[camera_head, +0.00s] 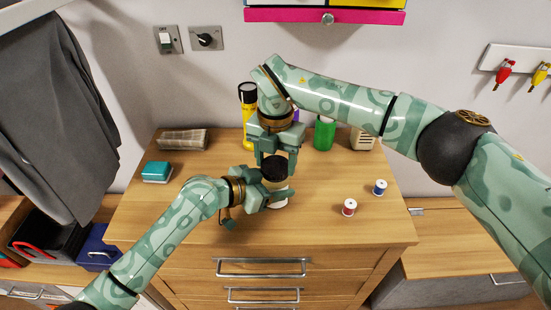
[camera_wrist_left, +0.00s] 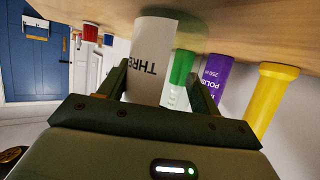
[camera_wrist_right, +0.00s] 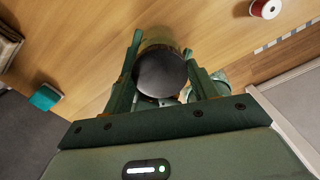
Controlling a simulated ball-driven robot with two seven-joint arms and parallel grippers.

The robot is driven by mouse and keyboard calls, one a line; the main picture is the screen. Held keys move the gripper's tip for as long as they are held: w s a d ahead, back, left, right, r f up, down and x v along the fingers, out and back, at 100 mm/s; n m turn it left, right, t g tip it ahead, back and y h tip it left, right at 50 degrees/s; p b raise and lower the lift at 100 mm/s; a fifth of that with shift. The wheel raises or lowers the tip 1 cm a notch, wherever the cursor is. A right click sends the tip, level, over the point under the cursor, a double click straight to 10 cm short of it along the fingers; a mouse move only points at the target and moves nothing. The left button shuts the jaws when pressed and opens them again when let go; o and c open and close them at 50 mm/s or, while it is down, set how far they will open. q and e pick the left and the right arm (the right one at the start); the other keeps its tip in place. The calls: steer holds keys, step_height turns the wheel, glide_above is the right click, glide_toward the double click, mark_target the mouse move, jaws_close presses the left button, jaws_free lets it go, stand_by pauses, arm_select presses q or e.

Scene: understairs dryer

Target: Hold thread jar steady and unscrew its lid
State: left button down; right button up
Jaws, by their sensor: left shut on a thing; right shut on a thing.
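The thread jar has a pale body (camera_head: 280,204) and a dark round lid (camera_head: 274,166), and stands upright on the wooden dresser top. In the left wrist view, the body (camera_wrist_left: 152,50) shows printed letters "THRE". My left gripper (camera_head: 276,192) is shut on the body from the side. My right gripper (camera_head: 277,154) comes from above and is shut on the lid, which lies between its fingers in the right wrist view (camera_wrist_right: 160,72). The seam between lid and body is hidden, so I cannot tell how far it is turned.
A red spool (camera_head: 349,208) and a blue spool (camera_head: 380,187) stand right of the jar. Behind are a yellow flashlight (camera_head: 247,105), a green container (camera_head: 324,134) and a partly hidden purple container (camera_wrist_left: 216,75). A teal box (camera_head: 157,171) sits at left. The dresser's front is clear.

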steer(key=n, duration=0.3)
steer(key=shift+n, duration=0.3)
steer(key=o, duration=1.1)
steer(key=shift+r, duration=2.25)
steer(key=shift+c, duration=0.4)
step_height(320, 180, up, 3)
steer(key=m, duration=0.3)
steer(key=shift+r, duration=0.15)
steer(key=shift+m, duration=0.3)
step_height(320, 180, down, 8)
steer(key=shift+r, duration=0.1)
